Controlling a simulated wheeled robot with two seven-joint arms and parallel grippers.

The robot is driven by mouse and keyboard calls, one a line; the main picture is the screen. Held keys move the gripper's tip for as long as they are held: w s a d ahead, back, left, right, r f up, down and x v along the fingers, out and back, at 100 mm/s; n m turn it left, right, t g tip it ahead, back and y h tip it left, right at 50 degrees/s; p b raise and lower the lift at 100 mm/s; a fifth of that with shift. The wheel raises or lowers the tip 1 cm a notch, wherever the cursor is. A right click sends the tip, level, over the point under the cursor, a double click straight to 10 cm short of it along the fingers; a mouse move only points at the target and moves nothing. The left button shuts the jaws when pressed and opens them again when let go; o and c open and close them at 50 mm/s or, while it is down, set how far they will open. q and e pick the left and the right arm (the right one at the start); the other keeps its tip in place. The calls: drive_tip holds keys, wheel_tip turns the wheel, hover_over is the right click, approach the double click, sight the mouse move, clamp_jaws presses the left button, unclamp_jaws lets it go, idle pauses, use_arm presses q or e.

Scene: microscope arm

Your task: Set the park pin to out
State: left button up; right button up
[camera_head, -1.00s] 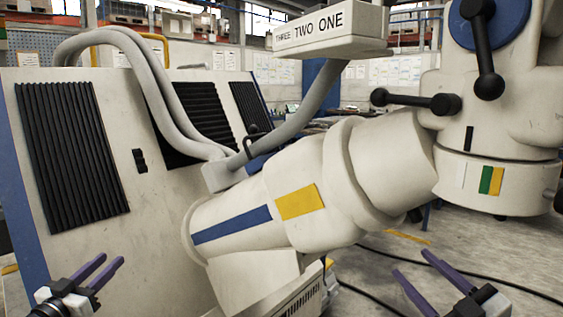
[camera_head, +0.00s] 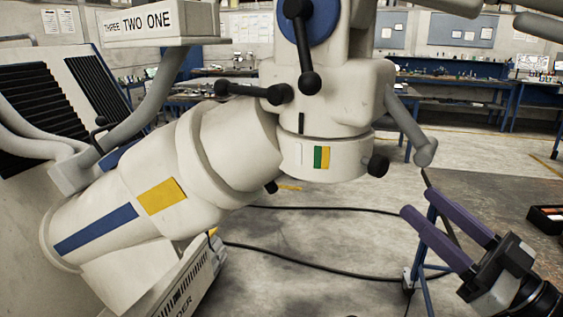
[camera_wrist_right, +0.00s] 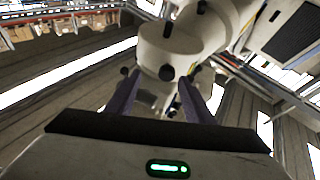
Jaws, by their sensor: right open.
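The microscope arm's pale head (camera_head: 345,150) hangs at centre, with a white and a green-yellow label on its lower drum. A short black knob (camera_head: 377,166) sticks out of the drum's right side; I cannot tell for certain that it is the park pin. My right gripper (camera_head: 418,201) is open and empty, below and right of this knob, apart from it. In the right wrist view, a black knob (camera_wrist_right: 166,72) on the pale drum shows between the open purple fingers (camera_wrist_right: 160,84), beyond them. My left gripper is not in view.
Black ball-ended levers (camera_head: 255,93) and a blue disc (camera_head: 312,20) sit on the head. A grey handle (camera_head: 412,130) hangs at its right. A dark table (camera_head: 500,195) with a small box (camera_head: 546,219) stands at right. Cables lie on the floor.

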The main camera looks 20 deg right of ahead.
sight(384, 171)
drive_tip(key=w+a+r, duration=0.1)
drive_tip(key=w, duration=0.1)
drive_tip(key=w+a+r+p, duration=0.1)
drive_tip(key=w+a+r, duration=0.2)
drive_tip(key=w, duration=0.1)
drive_tip(key=shift+a+r, duration=0.15)
drive_tip(key=shift+r, duration=0.1)
drive_tip(key=shift+p+x, duration=0.45)
drive_tip(key=shift+x, duration=0.55)
drive_tip(key=shift+f, duration=0.1)
